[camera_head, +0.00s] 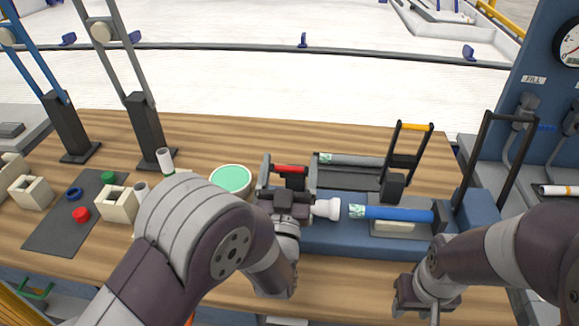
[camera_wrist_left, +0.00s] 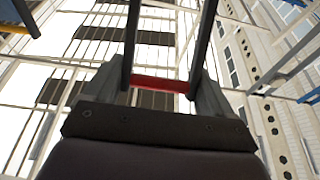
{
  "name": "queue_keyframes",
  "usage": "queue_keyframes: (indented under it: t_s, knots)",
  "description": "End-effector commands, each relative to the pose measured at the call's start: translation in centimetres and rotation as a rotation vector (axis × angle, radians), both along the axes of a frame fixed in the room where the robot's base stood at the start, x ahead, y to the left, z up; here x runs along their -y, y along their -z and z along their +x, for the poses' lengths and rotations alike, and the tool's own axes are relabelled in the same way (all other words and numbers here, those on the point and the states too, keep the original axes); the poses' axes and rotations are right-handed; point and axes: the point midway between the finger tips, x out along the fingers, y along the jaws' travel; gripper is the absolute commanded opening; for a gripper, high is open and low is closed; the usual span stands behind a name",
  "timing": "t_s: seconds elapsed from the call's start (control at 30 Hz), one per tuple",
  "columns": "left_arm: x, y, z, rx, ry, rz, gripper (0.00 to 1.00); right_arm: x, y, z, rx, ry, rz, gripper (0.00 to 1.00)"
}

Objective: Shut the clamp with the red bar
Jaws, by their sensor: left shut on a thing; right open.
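The red bar (camera_head: 289,169) lies low across the clamp at the left end of the blue fixture (camera_head: 340,240). It also crosses the middle of the left wrist view (camera_wrist_left: 160,85), between two dark clamp arms. My left gripper (camera_head: 285,205) is at this clamp, shut on the red bar; its arm and body hide much of the clamp. A blue pipe (camera_head: 398,214) lies on the fixture, with a white nozzle-like piece (camera_head: 326,208) left of its end and a gap between them. My right gripper (camera_head: 427,298) is open and empty at the table's front right.
A clamp with a yellow-topped handle (camera_head: 413,126) and another with a black handle (camera_head: 508,117) stand upright on the right. A grey pipe (camera_head: 350,160) lies behind. A green-topped round container (camera_head: 230,180) and a dark mat (camera_head: 75,215) with coloured rings are left. The table (camera_head: 230,135) behind is clear.

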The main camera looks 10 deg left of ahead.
Motion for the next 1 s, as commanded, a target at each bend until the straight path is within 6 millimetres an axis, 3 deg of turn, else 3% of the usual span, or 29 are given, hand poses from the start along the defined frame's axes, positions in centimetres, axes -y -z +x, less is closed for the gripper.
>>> queue_keyframes:
  t_s: [0.13,0.17,0.2,0.57,0.77,1.0]
  knots:
    - [0.0,0.2,0.0,-0.006,0.000,0.002,0.30,0.0,0.0,0.0,0.000,0.000,0.000,0.43]
    - [0.0,0.2,0.0,-0.006,0.000,0.002,0.88,0.0,0.0,0.0,0.000,0.000,0.000,0.43]
    - [0.0,0.2,0.0,-0.006,0.000,0.002,0.96,0.0,0.0,0.0,0.000,0.000,0.000,0.43]
    - [0.0,0.3,-0.5,-0.002,0.001,0.000,0.96,0.0,0.2,0.0,0.000,0.000,0.000,0.43]
    - [0.1,1.7,-3.7,-0.003,0.004,0.001,0.96,0.0,0.9,0.0,0.000,0.000,0.000,0.43]
    - [0.2,3.9,-9.1,-0.005,0.007,0.003,0.96,0.0,2.0,0.0,0.000,0.000,0.000,0.43]
